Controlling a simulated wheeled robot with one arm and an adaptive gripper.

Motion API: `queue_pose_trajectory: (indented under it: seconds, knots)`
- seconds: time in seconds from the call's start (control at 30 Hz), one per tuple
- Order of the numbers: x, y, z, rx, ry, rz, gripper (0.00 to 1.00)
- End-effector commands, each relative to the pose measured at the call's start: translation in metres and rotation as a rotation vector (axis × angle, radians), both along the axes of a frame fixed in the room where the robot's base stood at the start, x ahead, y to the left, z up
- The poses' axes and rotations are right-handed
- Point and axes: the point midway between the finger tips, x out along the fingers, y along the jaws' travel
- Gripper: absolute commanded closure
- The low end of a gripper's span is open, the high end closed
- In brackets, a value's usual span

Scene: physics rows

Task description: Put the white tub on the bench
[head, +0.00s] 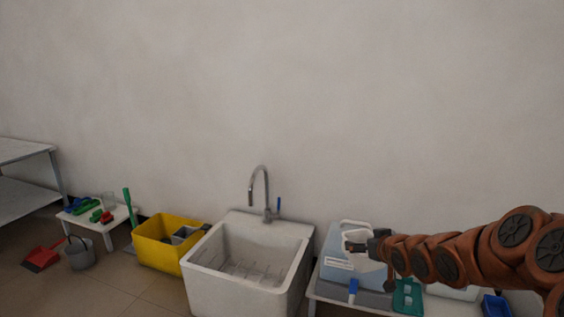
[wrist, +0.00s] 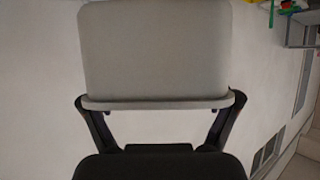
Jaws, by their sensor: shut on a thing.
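The white tub (head: 354,237) is in my gripper (head: 375,244), at the right of the head view, in front of a light blue container. In the wrist view the tub (wrist: 155,45) fills the upper middle, its rim between the two fingers of my gripper (wrist: 158,108). The fingers are shut on it. A low white bench (head: 335,298) stands right of the sink, under the light blue container (head: 345,265). My arm hides part of this bench. I cannot tell whether the tub touches the container.
A white sink (head: 205,280) with a tap stands left of the bench. A yellow bin (head: 155,250), a small white table (head: 120,215) with brushes, a grey bucket (head: 80,256) and a red dustpan (head: 42,258) are further left. A teal object (head: 407,297) is on the right bench.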

Motion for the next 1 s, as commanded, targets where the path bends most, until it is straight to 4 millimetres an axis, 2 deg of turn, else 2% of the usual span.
queue_pose_trajectory:
  seconds: [0.1, 0.37, 0.4, 0.67, 1.0]
  knots:
    - [-0.010, 0.020, 0.023, -0.003, -0.010, 0.025, 0.47]
    - [-0.032, 0.052, 0.055, -0.008, -0.011, 0.065, 0.47]
    - [-0.030, 0.050, 0.065, -0.007, -0.007, 0.061, 0.47]
    - [-0.030, 0.049, 0.103, -0.007, -0.006, 0.059, 0.47]
    - [-0.030, 0.049, 0.164, -0.007, -0.005, 0.059, 0.47]
